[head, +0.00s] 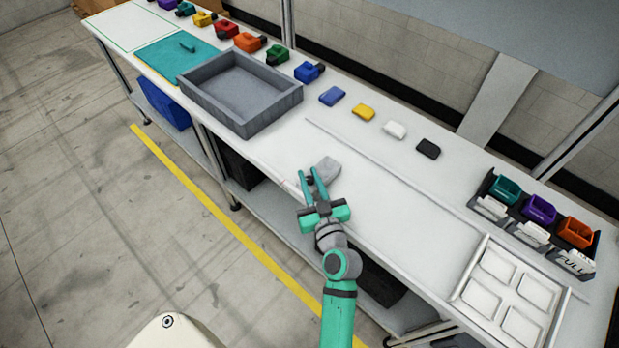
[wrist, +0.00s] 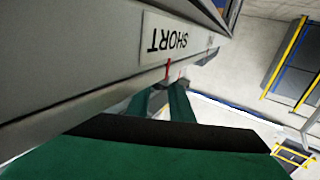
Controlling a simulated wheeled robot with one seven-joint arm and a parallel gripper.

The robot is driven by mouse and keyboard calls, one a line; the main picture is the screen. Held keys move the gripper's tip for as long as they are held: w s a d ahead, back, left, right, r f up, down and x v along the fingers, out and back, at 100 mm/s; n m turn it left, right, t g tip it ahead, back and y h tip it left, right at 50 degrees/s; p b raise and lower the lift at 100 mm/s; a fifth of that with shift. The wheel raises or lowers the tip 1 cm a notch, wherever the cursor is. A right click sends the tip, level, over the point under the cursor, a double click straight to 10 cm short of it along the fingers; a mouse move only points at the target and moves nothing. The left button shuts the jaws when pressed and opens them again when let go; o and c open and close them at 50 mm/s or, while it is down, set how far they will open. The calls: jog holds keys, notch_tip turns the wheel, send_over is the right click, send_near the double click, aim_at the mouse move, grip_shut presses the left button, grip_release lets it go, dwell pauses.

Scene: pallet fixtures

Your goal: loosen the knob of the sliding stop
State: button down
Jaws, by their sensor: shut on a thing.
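The sliding stop appears as a grey block (head: 327,169) at the front edge of the white bench in the head view. My gripper (head: 308,173) is at its left front side, at the bench edge. In the wrist view, my gripper's green fingers (wrist: 164,98) reach the bench's front face, with a small dark grey part between their tips. That part appears to be the stop's knob; it is mostly hidden by the fingers. A thin red pointer (wrist: 168,70) stands just beyond the fingertips, near a white label reading SHORT (wrist: 172,41).
A grey tray (head: 291,101) stands left of the stop on the white bench (head: 385,205). Coloured blocks line the back. Small bins (head: 538,209) and a white tray with square recesses (head: 513,293) are at the right. The bench around the stop is mostly clear.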

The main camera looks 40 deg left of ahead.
jog(key=shift+f+n+g, duration=0.2)
jog(key=shift+n+g, duration=0.1)
jog(key=shift+g, duration=0.1)
dwell(0.3)
jog(key=c, duration=1.6)
grip_release()
jog(key=shift+r, duration=0.1)
jog(key=shift+s+d, duration=0.3)
jog(key=shift+d, duration=0.2)
jog(key=v, duration=0.9)
jog(key=shift+s+d, duration=0.15)
jog(key=shift+d, duration=0.15)
